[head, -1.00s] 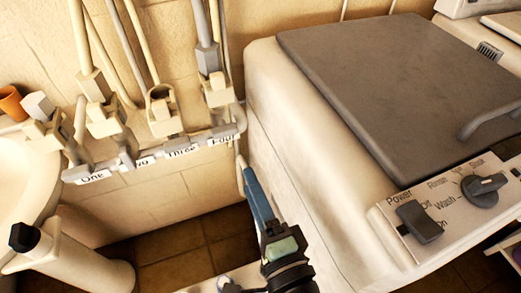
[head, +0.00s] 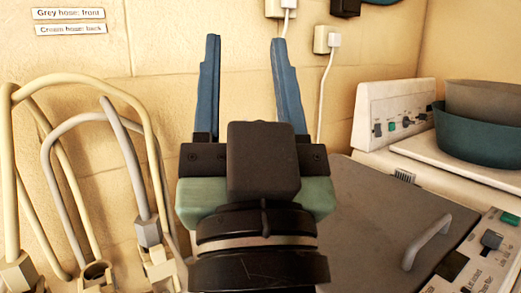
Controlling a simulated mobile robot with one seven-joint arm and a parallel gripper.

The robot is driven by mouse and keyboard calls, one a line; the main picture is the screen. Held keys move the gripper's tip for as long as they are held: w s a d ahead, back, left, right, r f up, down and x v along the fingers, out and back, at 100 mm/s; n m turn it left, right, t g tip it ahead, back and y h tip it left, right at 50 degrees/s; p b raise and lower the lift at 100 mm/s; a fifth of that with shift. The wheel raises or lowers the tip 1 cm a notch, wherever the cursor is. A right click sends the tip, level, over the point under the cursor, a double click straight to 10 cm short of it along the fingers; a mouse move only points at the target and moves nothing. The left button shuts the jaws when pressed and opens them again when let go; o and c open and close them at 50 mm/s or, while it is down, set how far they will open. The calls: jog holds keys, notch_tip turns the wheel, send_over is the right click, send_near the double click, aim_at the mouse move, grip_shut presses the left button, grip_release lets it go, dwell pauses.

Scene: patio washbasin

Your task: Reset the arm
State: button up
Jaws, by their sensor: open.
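My gripper (head: 245,90) is raised in the middle of the head view, its two blue fingers pointing up and spread apart. It is open and nothing is between the fingers. The wall shows behind it. My wrist and the gripper body hide part of the grey machine lid and the wall below.
Cream and grey hoses (head: 90,120) loop up at the left. A machine with a grey lid (head: 375,215) and handle (head: 428,243) stands at the right. A teal basin (head: 470,135) sits on a white machine behind it. Wall plugs (head: 327,40) and labels (head: 68,14) are on the wall.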

notch_tip(320, 180, up, 20)
jog(key=s+t+h+p, duration=0.1)
jog(key=s+h+p, duration=0.1)
jog(key=p, duration=1.3)
jog(key=shift+s+d+f, duration=0.25)
jog(key=shift+s+d, duration=0.2)
